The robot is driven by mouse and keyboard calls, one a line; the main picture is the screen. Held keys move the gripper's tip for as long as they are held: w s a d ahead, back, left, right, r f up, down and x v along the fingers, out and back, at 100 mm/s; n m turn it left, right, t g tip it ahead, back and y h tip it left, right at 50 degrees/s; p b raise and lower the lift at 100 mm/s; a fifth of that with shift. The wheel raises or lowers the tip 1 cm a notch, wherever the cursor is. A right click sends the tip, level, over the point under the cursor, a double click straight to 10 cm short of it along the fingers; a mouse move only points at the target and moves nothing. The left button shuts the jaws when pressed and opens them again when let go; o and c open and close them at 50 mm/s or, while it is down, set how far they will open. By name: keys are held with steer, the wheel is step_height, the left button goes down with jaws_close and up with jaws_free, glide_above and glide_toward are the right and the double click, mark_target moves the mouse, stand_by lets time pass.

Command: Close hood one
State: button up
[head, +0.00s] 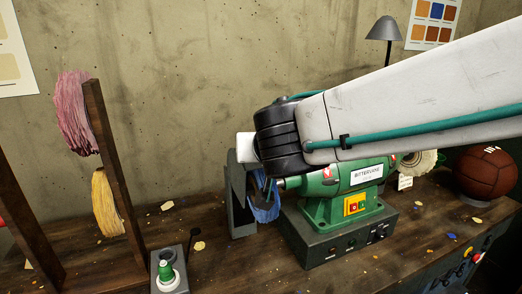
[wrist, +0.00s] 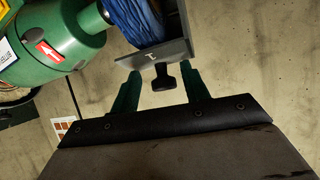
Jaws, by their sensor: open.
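A grey metal hood (head: 240,200) stands at the left end of the green bench grinder (head: 332,185), beside a blue stranded wheel (head: 265,208) that is partly exposed. In the wrist view the hood's edge (wrist: 160,53) bears a mark like "I", with a black knob (wrist: 164,78) sticking out from it. The blue wheel (wrist: 135,18) shows behind that edge. My gripper (wrist: 162,92) is open, its two green fingers apart on either side of the knob. I cannot tell whether either finger touches it. In the head view my arm hides most of the gripper and the hood's top.
A wooden rack (head: 105,165) with pink and yellow strand bundles stands at the left. A small grey box (head: 170,279) with a green spool is at the front. A brown leather ball (head: 485,173) and a pale wheel (head: 417,163) are at the right. Scraps lie on the bench.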

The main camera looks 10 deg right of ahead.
steer(key=v, duration=0.7)
steer(key=shift+s+r, duration=0.15)
steer(key=shift+s, duration=0.2)
steer(key=s+d+f+g, duration=0.5)
steer(key=s+d, duration=0.3)
steer(key=d, duration=0.1)
steer(key=s+d+f+g, duration=0.6)
steer(key=s+d, duration=0.2)
steer(key=d, duration=0.1)
steer(key=shift+d+f+h, duration=0.3)
steer(key=shift+d, duration=0.1)
